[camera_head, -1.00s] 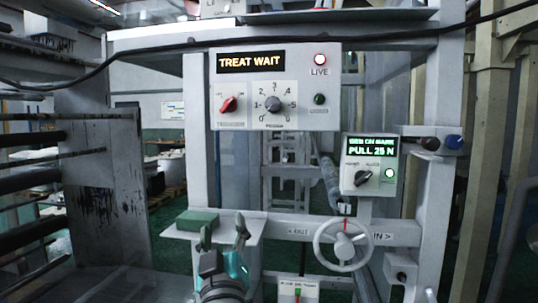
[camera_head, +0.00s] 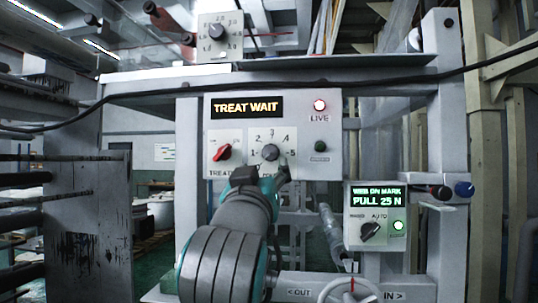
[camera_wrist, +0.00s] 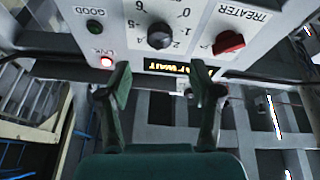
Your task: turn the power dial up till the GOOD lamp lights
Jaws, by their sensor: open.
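The grey power dial (camera_head: 270,152) is on the white treater panel, in a ring of printed numbers; its lower part of the scale is hidden by my gripper. I cannot tell where its pointer stands. It also shows in the wrist view (camera_wrist: 160,36), upside down. The GOOD lamp (camera_head: 320,146) is dark green and unlit; it is at the upper left in the wrist view (camera_wrist: 93,26). My gripper (camera_head: 264,174) is just below the dial in the head view. In the wrist view its open, empty fingers (camera_wrist: 163,90) are apart from the dial.
The red treater knob (camera_head: 223,152) is left of the dial. The display (camera_head: 247,106) reads TREAT WAIT. A black cable (camera_head: 400,75) crosses above the panel. A web box (camera_head: 375,215) and handwheel (camera_head: 350,290) are lower right.

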